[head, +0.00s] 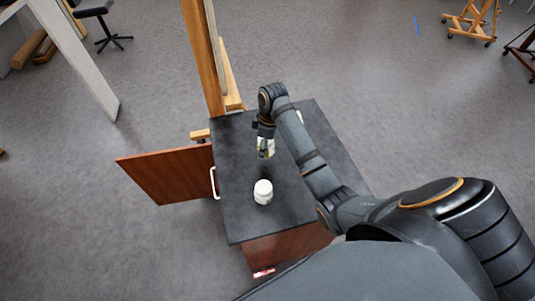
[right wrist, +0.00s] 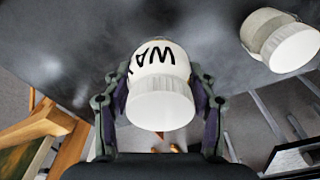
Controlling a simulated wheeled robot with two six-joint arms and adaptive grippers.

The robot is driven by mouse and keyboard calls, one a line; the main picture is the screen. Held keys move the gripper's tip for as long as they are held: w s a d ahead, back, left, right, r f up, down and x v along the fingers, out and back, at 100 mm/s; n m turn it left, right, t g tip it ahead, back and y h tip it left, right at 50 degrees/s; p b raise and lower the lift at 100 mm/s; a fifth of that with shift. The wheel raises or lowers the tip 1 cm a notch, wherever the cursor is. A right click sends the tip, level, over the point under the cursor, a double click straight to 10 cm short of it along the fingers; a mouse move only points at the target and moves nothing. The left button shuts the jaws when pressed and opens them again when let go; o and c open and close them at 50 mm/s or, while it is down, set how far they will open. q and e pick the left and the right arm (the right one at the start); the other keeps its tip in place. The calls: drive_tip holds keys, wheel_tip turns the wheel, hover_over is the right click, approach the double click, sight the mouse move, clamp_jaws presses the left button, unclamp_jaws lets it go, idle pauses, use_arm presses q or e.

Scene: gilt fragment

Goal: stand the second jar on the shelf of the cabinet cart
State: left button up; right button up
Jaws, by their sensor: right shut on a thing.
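The cabinet cart (head: 240,135) has a dark top and a brown door (head: 165,174) swung open to the left; its inside and shelf are hidden from the head view. My right gripper (head: 266,150) is over the cart top, shut on a white jar (right wrist: 162,88) with dark lettering and a white lid. Its height above the top is hard to tell. Another white jar (head: 263,191) stands on the top nearer to me. A jar also shows on the dark surface in the right wrist view (right wrist: 265,32). My left gripper is not in view.
A small white thing (head: 300,116) is partly hidden behind my right arm. A wooden easel (head: 205,55) stands close behind the cart. The door's white handle (head: 214,183) sticks out beside the top. Grey floor (head: 90,240) is clear at the left.

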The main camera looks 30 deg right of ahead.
drive_tip(key=shift+w+d+f, duration=0.3)
drive_tip(key=shift+d+f, duration=0.05)
drive_tip(key=shift+f, duration=0.15)
drive_tip(key=shift+w+d+f, duration=0.25)
drive_tip(key=shift+d+f, duration=0.1)
drive_tip(key=shift+f, duration=0.15)
wheel_tip(320, 180, down, 3)
drive_tip(key=shift+w+d+f+p, duration=0.1)
drive_tip(key=shift+d+p, duration=0.05)
drive_tip(key=shift+p, duration=0.65)
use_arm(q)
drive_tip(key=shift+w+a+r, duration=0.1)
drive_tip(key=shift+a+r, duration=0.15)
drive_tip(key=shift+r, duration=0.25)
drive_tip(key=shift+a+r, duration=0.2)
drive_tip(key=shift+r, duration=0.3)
use_arm(e)
drive_tip(key=shift+f, duration=0.2)
drive_tip(key=shift+f, duration=0.1)
drive_tip(key=o, duration=1.3)
